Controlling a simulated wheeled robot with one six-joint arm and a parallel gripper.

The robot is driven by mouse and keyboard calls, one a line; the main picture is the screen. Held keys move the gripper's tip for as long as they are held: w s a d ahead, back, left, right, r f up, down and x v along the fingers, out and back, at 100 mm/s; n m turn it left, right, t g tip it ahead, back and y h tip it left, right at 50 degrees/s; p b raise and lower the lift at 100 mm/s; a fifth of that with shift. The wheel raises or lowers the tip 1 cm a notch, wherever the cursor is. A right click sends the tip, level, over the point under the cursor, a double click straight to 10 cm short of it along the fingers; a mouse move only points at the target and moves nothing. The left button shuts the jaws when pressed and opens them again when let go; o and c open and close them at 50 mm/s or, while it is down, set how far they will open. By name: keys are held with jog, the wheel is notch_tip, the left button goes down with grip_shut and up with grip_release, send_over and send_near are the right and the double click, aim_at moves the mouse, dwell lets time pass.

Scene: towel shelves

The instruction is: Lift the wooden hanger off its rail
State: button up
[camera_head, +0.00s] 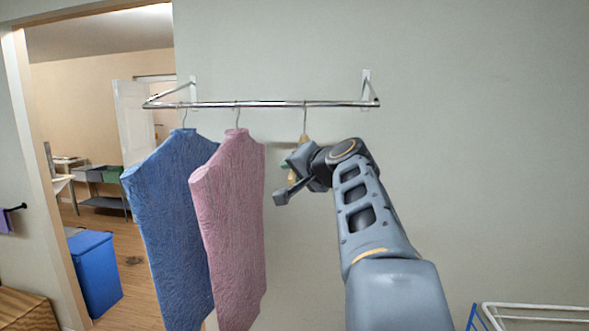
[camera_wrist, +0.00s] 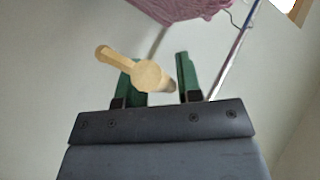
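The wooden hanger (camera_head: 303,138) hangs by its metal hook from the chrome rail (camera_head: 260,104), right of the pink garment. Only its top and a small part of its wood show in the head view; my arm hides the rest. In the wrist view the pale wooden hanger (camera_wrist: 148,76) appears nearly end-on, with its rounded end toward the camera. My gripper (camera_wrist: 157,60) has two green fingers standing apart, with the hanger across the left finger and the gap. I cannot tell whether they touch. In the head view my gripper (camera_head: 290,178) is below the rail at the hanger.
A pink garment (camera_head: 232,220) and a blue garment (camera_head: 170,220) hang on the rail to the left. Wall brackets hold the rail. A white wire rack (camera_head: 530,308) stands low at the right. A doorway with a blue bin (camera_head: 95,272) is at the left. The wall to the right is clear.

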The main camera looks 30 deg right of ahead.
jog(key=shift+c, duration=0.5)
grip_shut()
jog(key=shift+r, duration=0.1)
jog(key=shift+r+p, duration=1.5)
jog(key=shift+r, duration=0.45)
jog(key=shift+w, duration=0.1)
